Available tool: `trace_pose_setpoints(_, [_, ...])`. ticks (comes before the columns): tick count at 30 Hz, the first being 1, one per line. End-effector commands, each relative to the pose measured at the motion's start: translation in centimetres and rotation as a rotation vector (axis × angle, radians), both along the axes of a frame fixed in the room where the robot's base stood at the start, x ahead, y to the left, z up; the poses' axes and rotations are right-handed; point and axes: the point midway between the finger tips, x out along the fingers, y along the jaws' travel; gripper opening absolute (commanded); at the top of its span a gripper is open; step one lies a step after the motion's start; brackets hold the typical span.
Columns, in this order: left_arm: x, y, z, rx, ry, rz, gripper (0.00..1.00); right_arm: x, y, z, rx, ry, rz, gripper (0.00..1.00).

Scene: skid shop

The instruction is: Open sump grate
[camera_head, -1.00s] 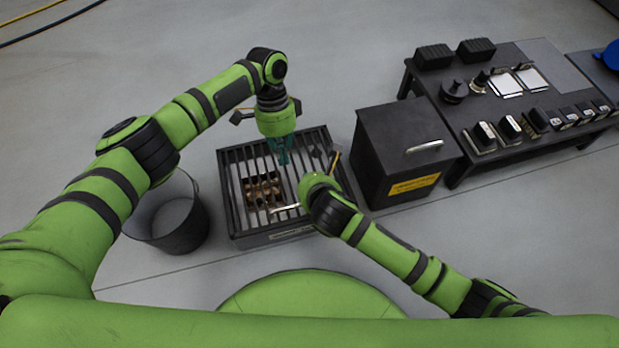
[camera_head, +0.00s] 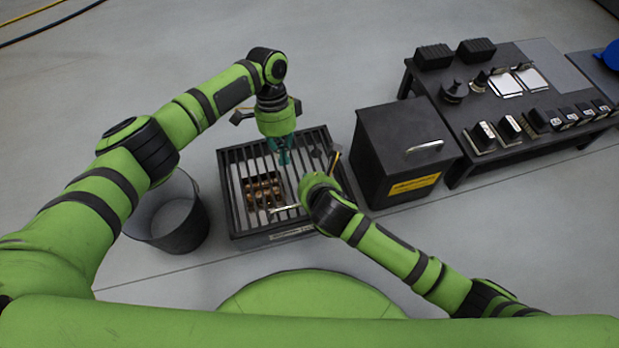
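The sump grate (camera_head: 238,190) is a black slatted cover on a low black box with a label on its front. A square gap in the slats shows brownish lumps (camera_head: 263,190) inside. A pale metal bar (camera_head: 284,208) lies near the front of the grate. My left gripper (camera_head: 284,154) has teal fingers and points down over the back middle of the grate. I cannot tell whether its fingers touch the slats or are open. My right arm's wrist covers the right front of the grate. It mostly hides my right gripper (camera_head: 331,160).
A dark bucket (camera_head: 199,225) stands left of the grate. A black lidded bin (camera_head: 385,140) with a silver handle and yellow label stands to its right. Farther right is a black bench (camera_head: 560,85) with several parts on it. The floor behind the grate is clear.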

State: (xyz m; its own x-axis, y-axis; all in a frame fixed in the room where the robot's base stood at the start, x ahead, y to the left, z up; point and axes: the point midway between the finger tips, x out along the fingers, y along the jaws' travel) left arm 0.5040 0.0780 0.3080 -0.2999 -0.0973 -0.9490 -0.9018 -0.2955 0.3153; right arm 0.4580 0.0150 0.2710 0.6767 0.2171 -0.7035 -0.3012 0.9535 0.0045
Motion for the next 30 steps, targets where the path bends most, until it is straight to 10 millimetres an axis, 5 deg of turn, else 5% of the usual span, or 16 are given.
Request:
trace_pose_setpoints(9, [0.0,0.0,0.0,0.0,0.0,0.0,0.0,0.0,0.0,0.0,0.0,0.0,0.0,0.0])
trace_pose_setpoints(13, [0.0,0.0,0.0,0.0,0.0,0.0,0.46,0.0,0.0,0.0,0.0,0.0,0.0,0.0])
trace_pose_setpoints(24, [0.1,0.0,0.2,-0.001,-0.001,0.0,0.46,0.0,0.0,0.0,0.0,0.0,0.0,0.0])
trace_pose_setpoints(30, [1.0,0.2,2.8,-0.001,-0.004,0.0,0.46,0.0,0.0,0.0,0.0,0.0,0.0,0.0])
